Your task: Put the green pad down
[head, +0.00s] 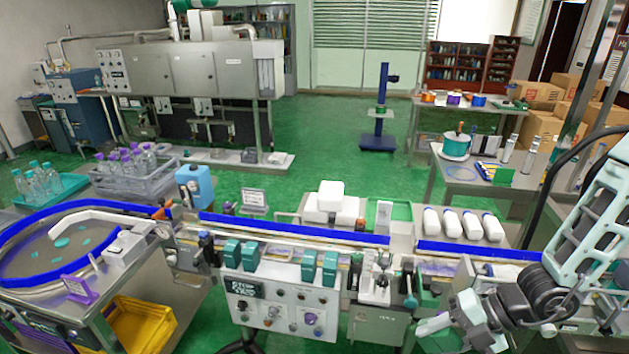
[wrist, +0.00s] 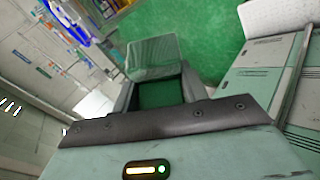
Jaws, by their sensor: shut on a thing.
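My gripper (head: 434,325) is at the lower right of the head view, low in front of the machine's right end. In the wrist view my gripper (wrist: 158,90) has its two dark fingers on either side of a flat, pale grey-green piece (wrist: 151,58), which I take to be the green pad. The gripper is shut on it, and it stands out past the fingertips. Dark green shows in the gap between the fingers. In the head view I cannot make the pad out clearly from the gripper.
The conveyor with blue rails (head: 300,232) runs across the front, with a control panel (head: 282,305) below. White bottles (head: 463,224) lie behind its right end. A side table (head: 470,180) with a teal pot (head: 456,146) stands at right. Green floor (head: 330,125) is open behind.

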